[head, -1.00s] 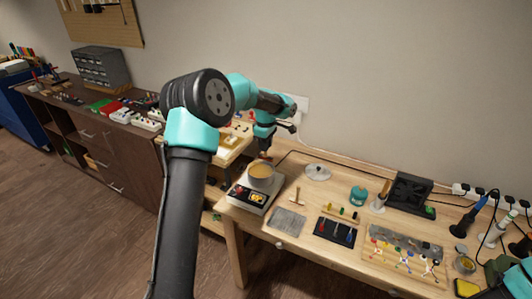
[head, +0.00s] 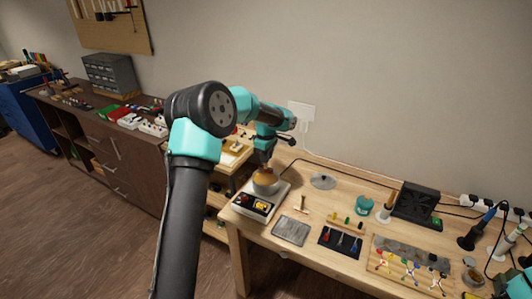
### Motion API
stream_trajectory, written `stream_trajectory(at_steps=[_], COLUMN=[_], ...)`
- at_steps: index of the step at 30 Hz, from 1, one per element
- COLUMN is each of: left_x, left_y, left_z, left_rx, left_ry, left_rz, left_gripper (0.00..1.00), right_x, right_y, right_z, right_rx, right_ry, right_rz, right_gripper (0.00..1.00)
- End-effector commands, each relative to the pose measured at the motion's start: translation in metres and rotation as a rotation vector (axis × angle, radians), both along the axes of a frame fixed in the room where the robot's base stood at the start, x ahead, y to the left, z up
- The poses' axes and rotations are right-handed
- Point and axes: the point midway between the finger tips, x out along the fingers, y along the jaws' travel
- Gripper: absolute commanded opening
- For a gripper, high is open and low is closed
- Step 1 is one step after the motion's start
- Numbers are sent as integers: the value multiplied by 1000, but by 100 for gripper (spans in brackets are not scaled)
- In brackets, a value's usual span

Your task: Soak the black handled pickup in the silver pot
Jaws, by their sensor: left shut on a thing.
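The silver pot (head: 265,186) stands on a hot plate unit (head: 254,206) with a dark control panel, at the left end of the workbench. A tan-gold fill shows at its top. My left gripper (head: 265,164) points down right over the pot mouth, shut on the black handled pickup, which is too small and too dark to make out against the gripper. I cannot tell how deep the pickup sits in the pot. Part of my right arm shows at the lower right corner; its gripper is out of view.
A round silver lid (head: 322,181) lies to the right of the pot. A small hammer (head: 301,204), a grey mat (head: 291,231) and a black tool tray (head: 341,242) lie in front. A teal jar (head: 364,206) and a black fan box (head: 416,203) stand further right.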

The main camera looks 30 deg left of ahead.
Motion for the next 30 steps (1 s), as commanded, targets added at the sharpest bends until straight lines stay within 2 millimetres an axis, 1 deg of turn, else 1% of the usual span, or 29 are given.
stream_trajectory(at_steps=[3,9,30], left_x=[0,0,0], left_y=[0,0,0], left_z=[-10,-20,-21], left_rx=[0,0,1], left_ry=[1,0,-1], left_rz=[0,0,0], left_gripper=[0,0,0], right_x=[0,0,0], right_y=[0,0,0], right_z=[0,0,0], right_rx=[0,0,0], right_ry=[0,0,0], right_rz=[0,0,0], right_gripper=[43,43,43])
